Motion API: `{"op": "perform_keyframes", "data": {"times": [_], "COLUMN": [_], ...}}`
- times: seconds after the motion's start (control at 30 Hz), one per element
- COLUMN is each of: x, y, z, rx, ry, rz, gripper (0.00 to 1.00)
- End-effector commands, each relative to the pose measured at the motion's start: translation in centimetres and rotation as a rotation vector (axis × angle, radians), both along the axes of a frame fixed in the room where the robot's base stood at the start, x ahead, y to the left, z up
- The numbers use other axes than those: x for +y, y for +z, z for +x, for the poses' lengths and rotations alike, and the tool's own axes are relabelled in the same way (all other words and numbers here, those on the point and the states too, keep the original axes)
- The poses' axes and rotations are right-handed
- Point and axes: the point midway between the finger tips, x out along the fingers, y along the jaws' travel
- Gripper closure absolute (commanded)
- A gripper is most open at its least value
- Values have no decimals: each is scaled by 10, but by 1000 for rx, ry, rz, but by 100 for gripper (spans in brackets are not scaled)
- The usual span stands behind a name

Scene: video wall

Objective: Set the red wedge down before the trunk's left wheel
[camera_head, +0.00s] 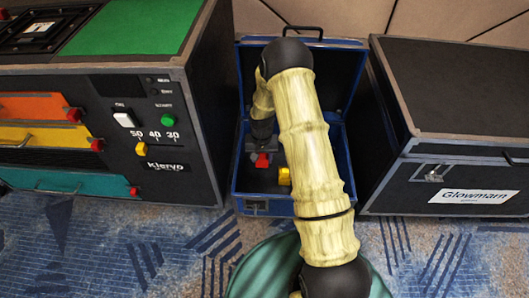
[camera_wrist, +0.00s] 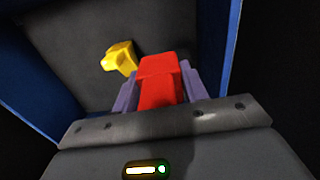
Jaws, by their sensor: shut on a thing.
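The red wedge (camera_head: 263,160) is between the fingers of my gripper (camera_head: 261,153), inside an open blue-edged case (camera_head: 240,185). In the wrist view the red wedge (camera_wrist: 160,85) fills the space between the two purple fingers of my gripper (camera_wrist: 159,84), which is shut on it. I cannot tell whether the wedge touches the case floor. The black trunk (camera_head: 450,170) labelled Glowmam stands right of the case; none of its wheels can be made out.
A yellow block (camera_head: 284,176) lies in the case, near the wedge; it also shows in the wrist view (camera_wrist: 120,57). A black cabinet (camera_head: 190,130) with coloured drawers stands left of the case. Blue patterned carpet (camera_head: 110,240) in front looks clear.

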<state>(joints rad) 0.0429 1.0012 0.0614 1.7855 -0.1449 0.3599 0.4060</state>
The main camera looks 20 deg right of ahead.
Motion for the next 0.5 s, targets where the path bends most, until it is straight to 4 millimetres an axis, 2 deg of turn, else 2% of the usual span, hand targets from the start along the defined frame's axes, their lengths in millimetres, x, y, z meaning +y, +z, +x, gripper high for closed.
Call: {"op": "perform_keyframes", "data": {"times": [0.03, 0.5], "x": [0, -1], "y": [29, 197], "z": [0, -27], "rx": [-5, -3], "ry": [17, 218], "rz": [1, 0], "gripper": [85, 85]}}
